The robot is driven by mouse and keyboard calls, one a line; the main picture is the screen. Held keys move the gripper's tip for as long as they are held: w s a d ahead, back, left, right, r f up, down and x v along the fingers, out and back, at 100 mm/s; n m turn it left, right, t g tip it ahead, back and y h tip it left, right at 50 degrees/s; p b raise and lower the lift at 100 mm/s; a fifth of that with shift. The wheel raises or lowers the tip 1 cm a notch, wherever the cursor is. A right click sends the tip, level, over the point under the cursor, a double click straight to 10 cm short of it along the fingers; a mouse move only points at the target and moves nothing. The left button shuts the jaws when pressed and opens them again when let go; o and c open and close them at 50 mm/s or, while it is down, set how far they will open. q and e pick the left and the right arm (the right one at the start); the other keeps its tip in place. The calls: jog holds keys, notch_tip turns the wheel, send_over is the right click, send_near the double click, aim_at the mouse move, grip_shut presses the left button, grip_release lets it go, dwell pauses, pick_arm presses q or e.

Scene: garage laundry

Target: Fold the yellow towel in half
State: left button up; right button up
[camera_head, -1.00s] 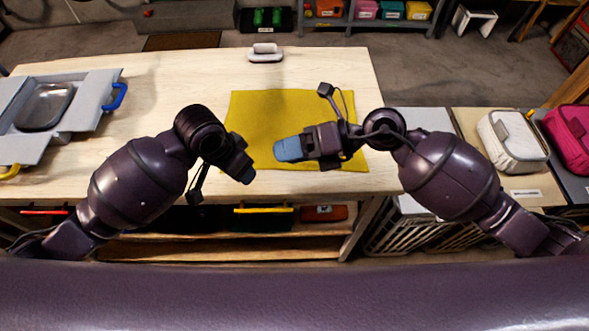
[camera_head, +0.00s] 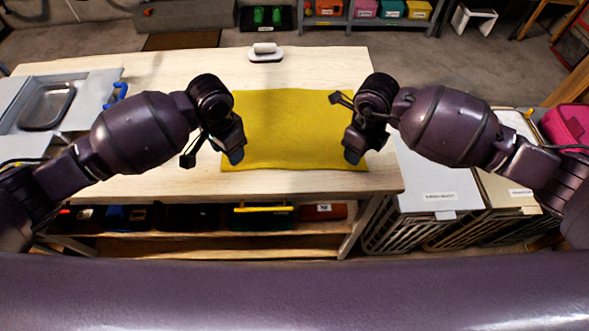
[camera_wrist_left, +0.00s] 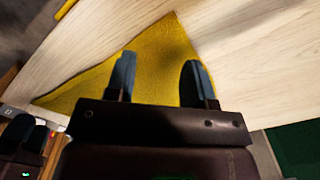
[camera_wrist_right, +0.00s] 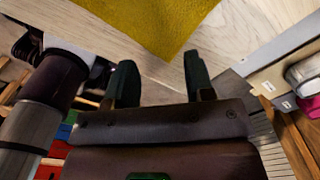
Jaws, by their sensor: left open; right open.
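The yellow towel (camera_head: 285,125) lies flat and spread out on the light wooden table. My left gripper (camera_head: 236,155) is over the towel's near left corner, pointing down. In the left wrist view its open fingers (camera_wrist_left: 158,80) have towel (camera_wrist_left: 150,65) showing between and beyond them, with nothing visibly gripped. My right gripper (camera_head: 353,155) is at the towel's near right corner. In the right wrist view its fingers (camera_wrist_right: 160,85) are open and empty, and the towel corner (camera_wrist_right: 165,35) lies just beyond them. Contact between fingers and towel cannot be told.
The wooden table (camera_head: 290,185) has a white-handled object (camera_head: 265,52) at its back edge. A grey tray unit (camera_head: 45,105) stands at the left. Labelled bins (camera_head: 435,200) adjoin the right side. A shelf with boxes (camera_head: 265,215) is below the table front.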

pick_arm(q)
jog(key=shift+f, duration=1.95)
pick_arm(e)
jog(key=shift+f, duration=1.95)
pick_arm(q)
jog(key=shift+f, duration=0.2)
pick_arm(e)
jog(key=shift+f, duration=0.15)
pick_arm(q)
grip_shut()
pick_arm(e)
grip_shut()
pick_arm(q)
jog(key=shift+r, duration=0.15)
